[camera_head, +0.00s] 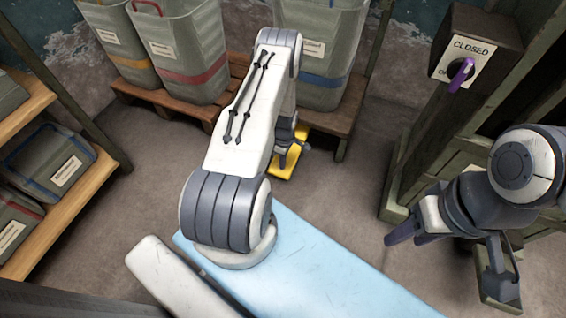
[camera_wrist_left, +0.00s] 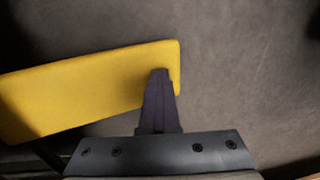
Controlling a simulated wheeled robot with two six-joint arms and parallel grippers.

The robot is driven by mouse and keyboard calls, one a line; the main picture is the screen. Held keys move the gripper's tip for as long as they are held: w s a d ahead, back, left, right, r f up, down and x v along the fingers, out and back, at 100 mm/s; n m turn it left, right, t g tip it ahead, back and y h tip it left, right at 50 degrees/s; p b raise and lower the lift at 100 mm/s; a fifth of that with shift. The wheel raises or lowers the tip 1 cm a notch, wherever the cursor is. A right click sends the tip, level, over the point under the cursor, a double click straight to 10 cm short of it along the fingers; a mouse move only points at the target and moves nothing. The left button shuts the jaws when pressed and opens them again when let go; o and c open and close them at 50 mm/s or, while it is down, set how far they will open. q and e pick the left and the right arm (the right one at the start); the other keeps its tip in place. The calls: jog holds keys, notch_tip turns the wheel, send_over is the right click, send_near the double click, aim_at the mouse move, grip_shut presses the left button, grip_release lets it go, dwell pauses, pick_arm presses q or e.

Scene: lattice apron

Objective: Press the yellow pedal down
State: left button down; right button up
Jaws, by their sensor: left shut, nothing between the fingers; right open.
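The yellow pedal (camera_head: 286,163) shows in the head view beyond my left arm, low near the pallet's front edge, and is partly hidden by that arm. In the left wrist view the yellow pedal (camera_wrist_left: 85,88) is a flat bar across the left half. My left gripper (camera_head: 283,160) is shut and empty, at the pedal. In the left wrist view its fingertips (camera_wrist_left: 160,75) overlap the pedal's right end; I cannot tell whether they touch it. My right gripper (camera_head: 412,235) is open and empty at the right, away from the pedal.
Large bins (camera_head: 190,50) with coloured bands stand on a wooden pallet (camera_head: 165,105) at the back. Shelves (camera_head: 75,205) with smaller bins are at the left. A box with a purple switch and a CLOSED label (camera_head: 472,47) is at the upper right. The middle floor is clear.

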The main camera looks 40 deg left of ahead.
pick_arm(q)
jog(key=shift+w+a+f, duration=0.1)
jog(key=shift+f, duration=0.3)
jog(key=shift+r+p, duration=0.3)
jog(key=shift+p, duration=0.05)
jog(key=r+p, duration=0.1)
jog(key=r, duration=0.1)
jog(key=s+r+p, duration=0.1)
jog(key=r+p, duration=0.2)
jog(key=p, duration=0.1)
jog(key=shift+s+d+r, duration=0.2)
jog(key=shift+d+r, duration=0.05)
jog(key=shift+r, duration=0.15)
notch_tip(320, 180, up, 8)
jog(key=s+p, duration=0.2)
jog(key=p, duration=0.2)
jog(key=shift+d, duration=0.25)
